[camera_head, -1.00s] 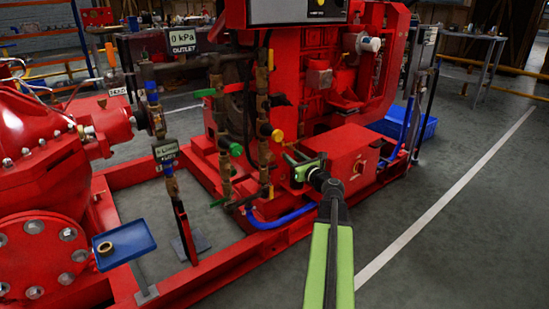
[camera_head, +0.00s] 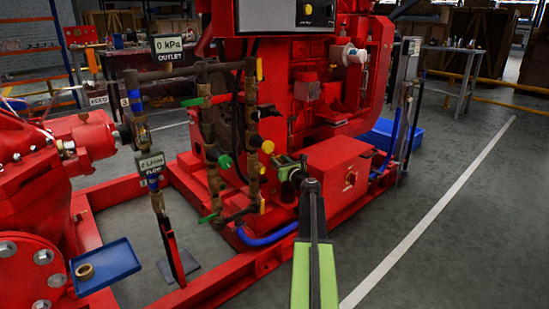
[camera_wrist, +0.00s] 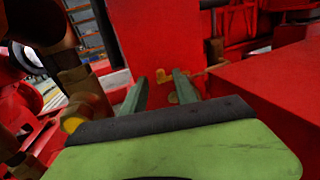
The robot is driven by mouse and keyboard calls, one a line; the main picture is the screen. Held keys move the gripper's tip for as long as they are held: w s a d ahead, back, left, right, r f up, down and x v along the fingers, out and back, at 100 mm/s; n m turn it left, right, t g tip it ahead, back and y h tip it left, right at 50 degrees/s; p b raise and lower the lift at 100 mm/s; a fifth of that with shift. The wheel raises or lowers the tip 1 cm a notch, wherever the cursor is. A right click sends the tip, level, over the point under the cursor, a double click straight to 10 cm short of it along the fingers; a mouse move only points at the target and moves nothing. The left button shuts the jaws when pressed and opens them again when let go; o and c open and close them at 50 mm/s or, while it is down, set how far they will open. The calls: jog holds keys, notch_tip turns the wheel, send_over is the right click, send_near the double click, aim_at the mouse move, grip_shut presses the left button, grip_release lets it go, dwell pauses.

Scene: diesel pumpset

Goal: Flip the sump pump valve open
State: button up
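My gripper (camera_head: 288,168) reaches forward to the red pumpset, left of a red box with a yellow-ringed red knob. In the head view, the gripper largely hides that spot.
Brown pipes with a green knob (camera_head: 225,161) and yellow handles (camera_head: 267,147) stand close left of my gripper. The red box (camera_head: 340,163) is close on the right. A blue hose (camera_head: 268,238) runs below. Grey floor (camera_head: 430,240) is open at the right.

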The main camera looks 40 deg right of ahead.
jog(key=x, duration=0.4)
jog(key=shift+w, duration=0.1)
grip_shut()
jog(key=shift+d, duration=0.15)
